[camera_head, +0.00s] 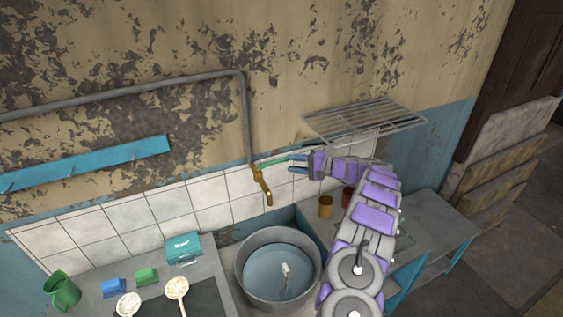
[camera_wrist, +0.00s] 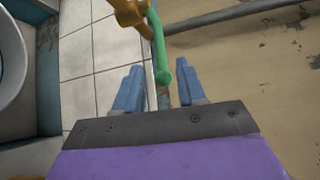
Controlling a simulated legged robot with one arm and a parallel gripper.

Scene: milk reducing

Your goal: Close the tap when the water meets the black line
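The brass tap (camera_head: 262,185) hangs from a wall pipe, and its green lever (camera_head: 274,161) points right toward my gripper. My gripper (camera_head: 297,165) is open beside the lever. In the wrist view, the end of the green lever (camera_wrist: 160,62) lies between the spread blue fingers of my gripper (camera_wrist: 160,88); I cannot tell whether they touch it. The brass tap body (camera_wrist: 130,10) is at the top there. Below the tap, a round grey metal basin (camera_head: 243,277) holds bluish water (camera_head: 268,268) with a small pale object in it. I cannot make out a black line or a water stream.
A wire rack (camera_head: 365,118) is on the wall above my arm. An orange cup (camera_head: 325,206) stands right of the basin. A teal box (camera_head: 183,249), a green mug (camera_head: 62,290), sponges and ladles are on the left counter. A grey pipe (camera_head: 246,115) runs along the wall.

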